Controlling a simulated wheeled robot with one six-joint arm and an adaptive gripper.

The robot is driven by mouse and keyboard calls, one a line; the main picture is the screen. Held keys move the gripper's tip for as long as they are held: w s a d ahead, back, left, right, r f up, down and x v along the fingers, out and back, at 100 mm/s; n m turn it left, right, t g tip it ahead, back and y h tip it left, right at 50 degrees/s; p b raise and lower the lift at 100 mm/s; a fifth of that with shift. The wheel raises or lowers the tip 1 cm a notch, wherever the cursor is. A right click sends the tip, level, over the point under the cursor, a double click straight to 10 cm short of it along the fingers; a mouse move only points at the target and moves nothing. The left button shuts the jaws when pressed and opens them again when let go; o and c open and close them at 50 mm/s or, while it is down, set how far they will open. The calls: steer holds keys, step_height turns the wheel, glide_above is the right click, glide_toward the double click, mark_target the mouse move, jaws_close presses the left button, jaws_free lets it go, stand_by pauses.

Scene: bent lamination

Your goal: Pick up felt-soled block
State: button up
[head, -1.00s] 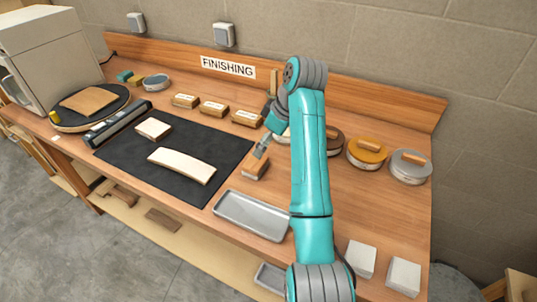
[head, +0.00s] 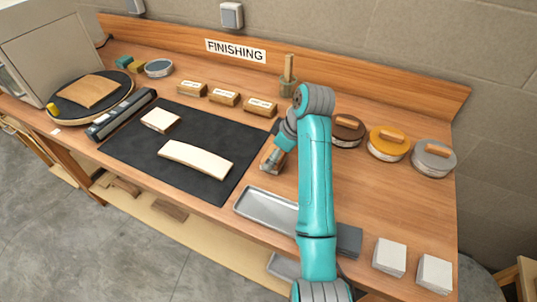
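A small wooden block with a pale underside, which looks like the felt-soled block (head: 267,166), is on the bench just right of the black mat. My gripper (head: 274,157) is right at this block, coming down from the upper right. The gripper and arm cover part of the block. The fingers are too small and too hidden to tell whether they are closed on it, or whether the block is clear of the bench.
The black mat (head: 200,183) holds a curved pale strip (head: 195,160) and a pale square piece (head: 161,120). Several labelled blocks (head: 225,98) line the back. A metal tray (head: 265,207) lies in front, with round lidded tins (head: 389,144) at right and white stacks (head: 390,257) front right.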

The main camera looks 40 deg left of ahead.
steer(key=shift+f, duration=0.35)
steer(key=shift+a, duration=0.1)
steer(key=c, duration=1)
